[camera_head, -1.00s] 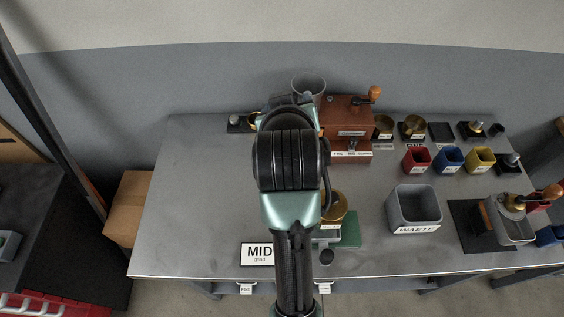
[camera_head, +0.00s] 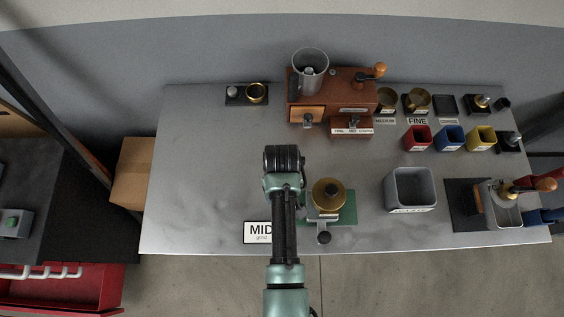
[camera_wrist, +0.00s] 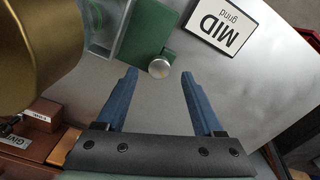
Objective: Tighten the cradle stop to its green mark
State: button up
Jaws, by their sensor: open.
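My gripper (camera_wrist: 160,76) is open in the wrist view, with two blue fingers spread and nothing held. A round silver knob (camera_wrist: 160,67) sits at the end of a green plate (camera_wrist: 146,32), between the fingertips in the picture; contact is not visible. It may be the cradle stop. The green plate also shows in the head view (camera_head: 347,209), under a cradle with a brass vessel (camera_head: 328,194); the vessel fills the wrist view's upper left (camera_wrist: 38,50). I cannot make out a green mark. My arm hides the fingers in the head view.
A MID grind card (camera_head: 258,232) lies left of the cradle. A brown grinder (camera_head: 350,95) stands at the back. A grey waste bin (camera_head: 410,190) and coloured cups (camera_head: 449,138) are to the right. The table's left half is mostly clear.

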jog(key=shift+f, duration=1.6)
grip_shut()
